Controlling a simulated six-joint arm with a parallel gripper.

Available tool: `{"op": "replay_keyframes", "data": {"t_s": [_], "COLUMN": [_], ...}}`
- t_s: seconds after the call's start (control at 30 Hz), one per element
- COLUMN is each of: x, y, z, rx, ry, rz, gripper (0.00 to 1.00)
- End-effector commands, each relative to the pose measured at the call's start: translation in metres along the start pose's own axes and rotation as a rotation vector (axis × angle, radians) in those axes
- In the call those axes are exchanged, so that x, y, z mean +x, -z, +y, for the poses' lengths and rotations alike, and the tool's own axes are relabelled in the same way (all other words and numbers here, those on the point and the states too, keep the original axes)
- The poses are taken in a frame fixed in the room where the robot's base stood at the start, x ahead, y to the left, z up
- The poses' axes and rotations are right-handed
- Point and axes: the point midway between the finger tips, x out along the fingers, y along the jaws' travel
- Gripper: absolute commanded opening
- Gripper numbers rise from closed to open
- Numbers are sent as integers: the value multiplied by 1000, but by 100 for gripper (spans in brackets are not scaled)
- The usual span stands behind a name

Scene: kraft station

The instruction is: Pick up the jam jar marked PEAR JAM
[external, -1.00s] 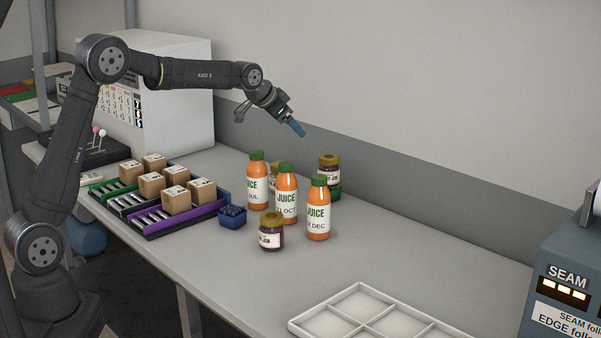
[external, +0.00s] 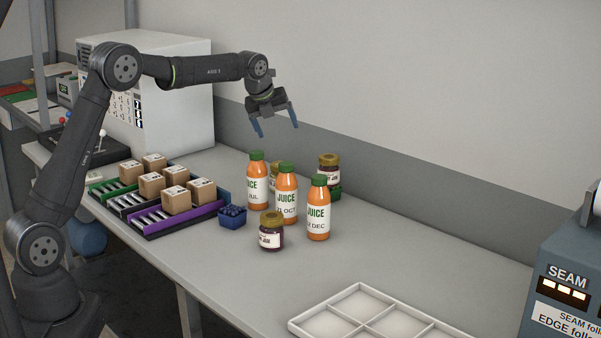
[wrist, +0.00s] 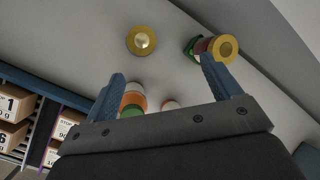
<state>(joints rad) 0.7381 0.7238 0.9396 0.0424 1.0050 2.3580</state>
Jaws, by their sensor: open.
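Several jam jars with gold lids stand among orange juice bottles (external: 287,200). One dark jar (external: 271,236) is in front, one (external: 329,166) is at the back right, and one (external: 273,170) is mostly hidden behind the bottles. Their flavour words are too small to read, so I cannot tell which is PEAR JAM. My gripper (external: 276,127) is open and empty, pointing down above the bottles. The wrist view shows two gold lids (wrist: 141,41) (wrist: 223,48) beyond my fingers (wrist: 160,85), with bottle tops between and below them.
A green item (external: 335,193) is by the back jar. A white divided tray (external: 312,319) lies at front right. The counter between is clear.

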Motion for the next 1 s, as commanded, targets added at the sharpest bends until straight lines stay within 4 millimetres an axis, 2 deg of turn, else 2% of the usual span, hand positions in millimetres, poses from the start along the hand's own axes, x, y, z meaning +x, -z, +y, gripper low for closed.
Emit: {"op": "replay_keyframes", "data": {"t_s": [0.1,0.3,0.53,1.0], "x": [1,1,9,103], "y": [-3,-6,-6,-2], "z": [5,12,16,24], "rx": [223,506,610,609], "ry": [-28,-57,-66,-66], "rz": [19,52,68,67], "gripper": [83,83,83,83]}}
